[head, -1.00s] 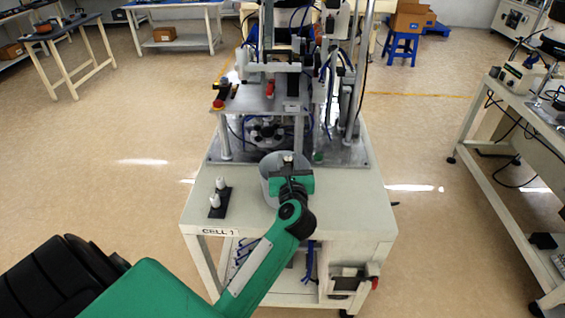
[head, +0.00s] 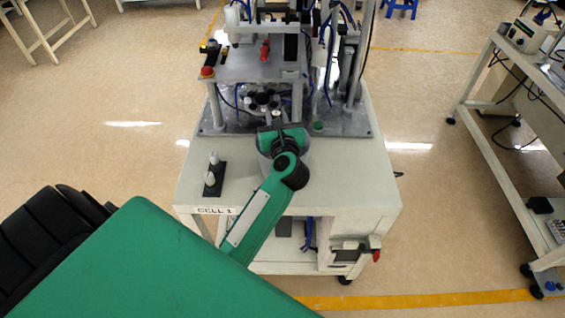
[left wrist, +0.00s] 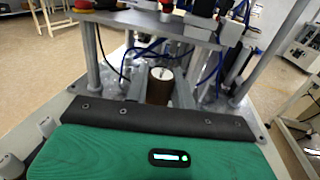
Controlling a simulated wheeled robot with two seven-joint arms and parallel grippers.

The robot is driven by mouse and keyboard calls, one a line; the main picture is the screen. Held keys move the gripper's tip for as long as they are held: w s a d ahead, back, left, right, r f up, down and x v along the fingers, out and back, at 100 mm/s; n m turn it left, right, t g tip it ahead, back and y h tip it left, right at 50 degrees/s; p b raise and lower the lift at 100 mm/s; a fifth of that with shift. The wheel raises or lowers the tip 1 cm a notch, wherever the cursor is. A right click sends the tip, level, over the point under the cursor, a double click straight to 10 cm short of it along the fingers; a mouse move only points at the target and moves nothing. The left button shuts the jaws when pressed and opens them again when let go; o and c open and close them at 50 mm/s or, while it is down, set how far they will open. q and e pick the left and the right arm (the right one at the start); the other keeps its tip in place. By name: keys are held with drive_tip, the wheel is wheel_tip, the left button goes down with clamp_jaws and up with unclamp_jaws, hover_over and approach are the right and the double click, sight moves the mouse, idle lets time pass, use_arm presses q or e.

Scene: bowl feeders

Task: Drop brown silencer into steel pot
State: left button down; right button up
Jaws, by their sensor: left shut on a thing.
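My left gripper (head: 277,123) is above the front part of the cell table, shut on the brown silencer. In the left wrist view the brown silencer (left wrist: 159,88) stands upright between the grey fingers, a brown cylinder with a pale round top. In the head view only a small pale tip of it (head: 276,114) shows past the gripper. The grey steel pot (head: 264,163) stands on the table below my gripper and forearm, which hide most of it. I cannot tell whether the silencer is right over its opening. My right gripper is not in view.
A black stand (head: 214,187) with white pieces is left of the pot. Behind the gripper rises a machine with a raised plate (head: 255,68), posts and blue hoses. The table's right front (head: 350,185) is clear. Another bench (head: 490,110) stands at the right.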

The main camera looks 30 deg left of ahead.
use_arm(q)
drive_tip(key=shift+f+b, duration=0.35)
drive_tip(key=shift+f, duration=0.45)
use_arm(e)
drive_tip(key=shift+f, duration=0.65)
use_arm(q)
drive_tip(key=c, duration=1.1)
unclamp_jaws()
drive_tip(key=shift+s+d, duration=0.15)
drive_tip(key=b+v, duration=0.3)
drive_tip(key=v, duration=1)
drive_tip(key=shift+s, duration=0.2)
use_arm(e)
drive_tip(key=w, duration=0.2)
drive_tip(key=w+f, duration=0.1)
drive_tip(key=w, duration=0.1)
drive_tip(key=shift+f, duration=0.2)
